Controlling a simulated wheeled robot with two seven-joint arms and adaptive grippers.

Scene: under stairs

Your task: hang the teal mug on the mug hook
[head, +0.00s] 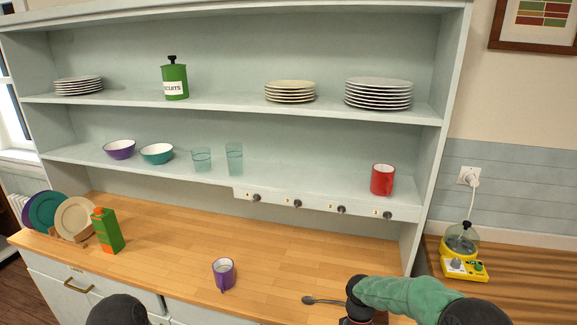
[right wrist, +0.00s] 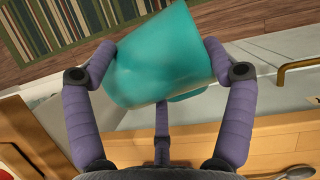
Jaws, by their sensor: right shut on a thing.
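The teal mug (right wrist: 165,62) is between the two purple fingers of my right gripper (right wrist: 162,60) in the right wrist view. The fingers press on its opposite sides, and it is tilted. The mug does not show in the head view, where my right arm comes in at the bottom right and its fingers are out of frame. Several dark mug hooks stick out of the white rail under the lower shelf, from the leftmost hook (head: 256,198) to the rightmost hook (head: 388,215). All are empty, each beside a small number label. My left gripper is not in view.
A purple mug (head: 224,273) and a spoon (head: 322,300) are on the wooden counter (head: 170,225). A green carton (head: 107,231) and a plate rack stand at the left. A red mug (head: 382,180) sits on the shelf above the rightmost hook.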

